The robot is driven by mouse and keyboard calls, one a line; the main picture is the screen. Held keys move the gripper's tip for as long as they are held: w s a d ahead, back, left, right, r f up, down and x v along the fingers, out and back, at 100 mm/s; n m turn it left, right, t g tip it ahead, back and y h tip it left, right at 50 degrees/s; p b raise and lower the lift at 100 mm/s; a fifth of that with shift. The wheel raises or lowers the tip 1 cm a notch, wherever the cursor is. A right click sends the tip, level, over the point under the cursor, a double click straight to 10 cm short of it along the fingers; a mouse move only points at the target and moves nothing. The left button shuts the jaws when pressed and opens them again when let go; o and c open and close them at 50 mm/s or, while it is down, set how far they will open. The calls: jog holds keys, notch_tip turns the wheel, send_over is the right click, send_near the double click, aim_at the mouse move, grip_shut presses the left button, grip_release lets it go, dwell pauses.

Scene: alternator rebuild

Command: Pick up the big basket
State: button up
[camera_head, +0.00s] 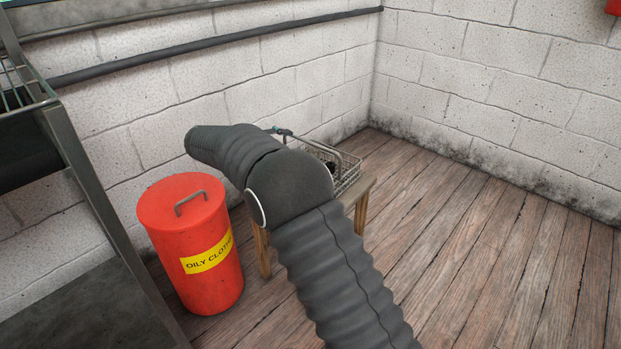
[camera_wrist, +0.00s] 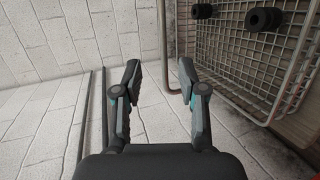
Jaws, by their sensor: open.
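The big basket is a wire mesh basket (camera_head: 346,181) on a small wooden stool, partly hidden behind my arm in the head view. In the wrist view the basket (camera_wrist: 250,75) fills the upper right, with a metal bar handle (camera_wrist: 163,45) running up near the middle. My gripper (camera_wrist: 158,70) is open in the wrist view, its two fingers apart with the lower end of the handle bar between their tips. I cannot tell whether they touch it. In the head view only a little of my gripper (camera_head: 283,132) shows beside the basket.
Dark round parts (camera_wrist: 264,20) lie in the basket. A red oily-cloths bin (camera_head: 190,240) stands left of the wooden stool (camera_head: 362,200). A metal rack (camera_head: 90,190) is at the far left. White block walls close off the corner. Wooden floor (camera_head: 500,260) is clear at right.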

jog(key=shift+f+x, duration=0.1)
jog(key=shift+x, duration=2.65)
jog(key=shift+f+x, duration=0.15)
jog(key=shift+x, duration=2.6)
jog(key=shift+s, duration=0.25)
grip_shut()
jog(key=shift+r, duration=0.2)
